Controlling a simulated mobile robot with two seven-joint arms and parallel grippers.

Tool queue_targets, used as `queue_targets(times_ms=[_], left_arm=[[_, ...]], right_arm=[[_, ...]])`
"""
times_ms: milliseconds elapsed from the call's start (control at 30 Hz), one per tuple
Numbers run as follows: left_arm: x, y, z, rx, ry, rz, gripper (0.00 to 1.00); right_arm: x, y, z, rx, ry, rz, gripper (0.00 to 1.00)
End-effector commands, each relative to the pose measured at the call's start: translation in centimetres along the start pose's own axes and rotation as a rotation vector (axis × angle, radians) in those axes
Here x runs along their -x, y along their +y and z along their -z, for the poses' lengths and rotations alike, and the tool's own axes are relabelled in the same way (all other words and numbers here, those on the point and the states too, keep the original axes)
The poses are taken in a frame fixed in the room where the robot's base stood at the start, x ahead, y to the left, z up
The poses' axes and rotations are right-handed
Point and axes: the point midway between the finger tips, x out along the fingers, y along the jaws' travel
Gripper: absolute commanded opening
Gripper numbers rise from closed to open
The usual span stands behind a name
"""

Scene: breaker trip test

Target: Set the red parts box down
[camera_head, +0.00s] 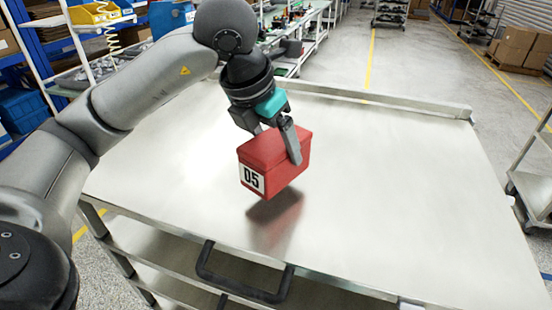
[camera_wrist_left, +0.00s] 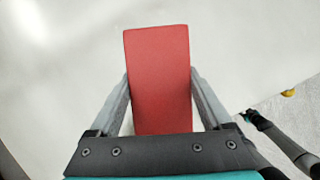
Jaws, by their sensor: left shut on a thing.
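The red parts box (camera_head: 274,160) has a white label reading "05" on its end. My left gripper (camera_head: 279,146) is shut on it, with fingers on its two long sides. The box hangs above the steel cart top (camera_head: 400,190), and its dark reflection and shadow lie below it on the surface. In the left wrist view the red box (camera_wrist_left: 160,80) sits between the two grey fingers of the left gripper (camera_wrist_left: 161,95), over pale metal. The box's underside is hidden.
The cart top is bare around the box, with a raised rim (camera_head: 370,101) at the back. A black handle (camera_head: 240,287) is at the front edge. Shelving with a yellow bin (camera_head: 95,13) stands back left. Another cart (camera_head: 533,185) stands at the right.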

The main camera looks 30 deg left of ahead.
Motion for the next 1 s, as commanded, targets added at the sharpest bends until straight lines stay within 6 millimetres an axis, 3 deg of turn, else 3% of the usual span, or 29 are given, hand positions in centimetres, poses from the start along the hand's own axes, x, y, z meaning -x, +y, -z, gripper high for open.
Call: queue_targets(times_ms=[233, 667, 700, 833, 1000], left_arm=[[-2.8, 0.0, 1.2, -0.001, 0.002, 0.0, 0.05], [-3.4, 0.0, 1.4, -0.001, -0.001, 0.0, 0.05], [-3.4, 0.0, 1.4, -0.001, 0.002, 0.0, 0.84], [-3.3, 0.0, 1.4, -0.001, 0.002, 0.0, 0.99], [-3.3, 0.0, 1.4, -0.001, 0.002, 0.001, 1.0]], right_arm=[[-0.2, 0.0, 0.0, 0.0, 0.001, 0.0, 0.5], [-0.6, 0.0, 0.0, 0.0, 0.001, -0.001, 0.5], [-0.6, 0.0, 0.0, 0.0, 0.0, -0.001, 0.5], [-0.5, 0.0, 0.0, -0.001, 0.0, -0.001, 0.5], [-0.5, 0.0, 0.0, -0.001, 0.0, -0.001, 0.5]])
